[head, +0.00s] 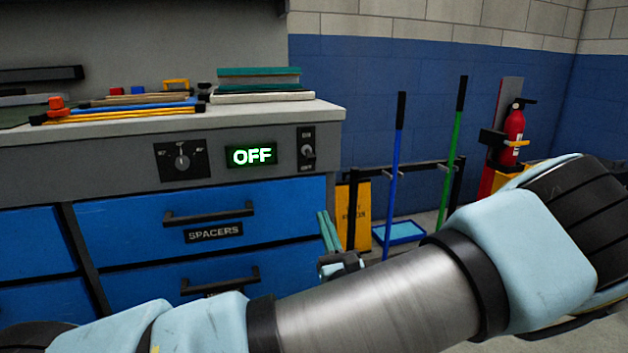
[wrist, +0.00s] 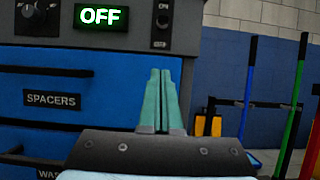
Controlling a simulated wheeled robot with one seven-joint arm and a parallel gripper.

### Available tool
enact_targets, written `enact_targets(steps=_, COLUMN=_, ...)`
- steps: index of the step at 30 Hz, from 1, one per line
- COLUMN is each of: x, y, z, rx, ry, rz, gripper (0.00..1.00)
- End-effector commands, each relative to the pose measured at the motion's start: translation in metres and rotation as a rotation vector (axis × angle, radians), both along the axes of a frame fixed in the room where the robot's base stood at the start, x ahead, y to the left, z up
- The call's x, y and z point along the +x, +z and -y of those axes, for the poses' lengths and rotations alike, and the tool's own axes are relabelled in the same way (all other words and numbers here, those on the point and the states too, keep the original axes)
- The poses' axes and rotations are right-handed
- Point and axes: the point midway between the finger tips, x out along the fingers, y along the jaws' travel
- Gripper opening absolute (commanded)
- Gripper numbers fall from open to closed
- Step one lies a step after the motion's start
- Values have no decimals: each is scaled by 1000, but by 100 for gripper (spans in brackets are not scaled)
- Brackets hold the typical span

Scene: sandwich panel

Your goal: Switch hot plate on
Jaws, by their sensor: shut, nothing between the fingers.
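The hot plate's control panel is on the front of the grey bench. Its green display (head: 251,156) reads OFF, and it also shows in the wrist view (wrist: 101,16). Right of the display is a toggle switch (head: 308,151) on a dark plate, also in the wrist view (wrist: 162,20). Left of the display is a round dial (head: 182,161), partly in the wrist view (wrist: 40,11). My gripper (head: 325,222) is shut and empty, its teal fingers pointing up. It is below the switch and apart from it. In the wrist view the fingertips (wrist: 160,75) are just under the switch plate.
Blue drawers with handles, one labelled SPACERS (head: 214,233), are below the panel. Books (head: 260,85) and small items lie on the bench top (head: 150,119). A blue pole (head: 397,170), green pole (head: 453,140) and fire extinguisher (head: 514,132) stand at right.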

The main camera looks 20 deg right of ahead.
Motion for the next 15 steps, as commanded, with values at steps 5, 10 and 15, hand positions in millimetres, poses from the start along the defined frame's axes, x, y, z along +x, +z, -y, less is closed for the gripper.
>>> enact_targets(steps=5, x=12, y=5, z=0, rx=-2, ry=4, rz=0, gripper=0)
enact_targets(steps=10, x=38, y=18, z=3, rx=-4, ry=6, rz=1, gripper=0)
enact_targets(steps=15, x=71, y=33, z=6, rx=-5, ry=7, rz=1, gripper=0)
